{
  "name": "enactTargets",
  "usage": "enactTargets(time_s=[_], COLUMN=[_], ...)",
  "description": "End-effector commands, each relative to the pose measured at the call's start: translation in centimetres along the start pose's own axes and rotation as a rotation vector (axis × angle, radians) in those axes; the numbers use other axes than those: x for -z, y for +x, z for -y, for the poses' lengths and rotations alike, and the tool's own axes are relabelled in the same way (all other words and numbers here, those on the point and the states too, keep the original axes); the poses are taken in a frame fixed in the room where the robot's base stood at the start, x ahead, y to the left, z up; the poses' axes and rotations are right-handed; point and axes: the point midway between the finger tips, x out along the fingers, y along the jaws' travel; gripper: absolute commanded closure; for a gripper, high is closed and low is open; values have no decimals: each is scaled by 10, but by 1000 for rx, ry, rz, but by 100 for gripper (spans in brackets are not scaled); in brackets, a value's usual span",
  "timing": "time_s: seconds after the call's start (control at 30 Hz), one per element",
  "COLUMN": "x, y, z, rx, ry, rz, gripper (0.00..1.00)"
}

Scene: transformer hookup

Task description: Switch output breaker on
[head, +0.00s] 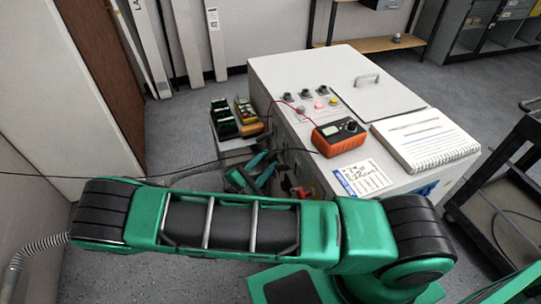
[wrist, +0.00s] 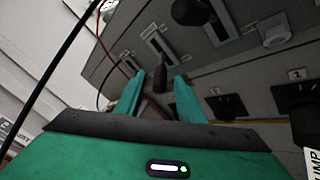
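The white-grey transformer cabinet (head: 290,75) stands right of centre in the head view. My gripper (head: 262,163) is beside its left side face, partly hidden by my own arm. In the wrist view, my gripper (wrist: 160,77) is open, its two green fingers apart. A black breaker lever (wrist: 158,72) on the grey panel shows in the gap between the fingertips; I cannot tell whether either finger touches it. A second black lever (wrist: 190,12) sits higher on the panel, beside slotted plates. No readable label shows which breaker is the output one.
An orange multimeter (head: 338,136) and a spiral notebook (head: 425,138) lie on the cabinet top. A small stand (head: 232,143) with green and yellow items is at its left. A black cable (wrist: 70,65) crosses the wrist view. A dark cart (head: 510,165) stands at right.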

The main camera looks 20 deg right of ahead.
Motion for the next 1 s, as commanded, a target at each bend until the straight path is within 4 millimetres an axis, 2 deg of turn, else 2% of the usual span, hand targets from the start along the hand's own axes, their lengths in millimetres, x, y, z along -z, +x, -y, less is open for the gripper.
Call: enactTargets(time_s=[0.1,0.3,0.63,0.67,0.8,1.0], x=[-1,-1,-1,-1,-1,0], y=[19,36,40,40,40,36], z=[0,1,0,0,0,-1], rx=[2,3,2,2,2,0], ry=[0,0,1,1,1,2], rz=[4,3,2,2,2,-2], gripper=[64,64,64,67,100,100])
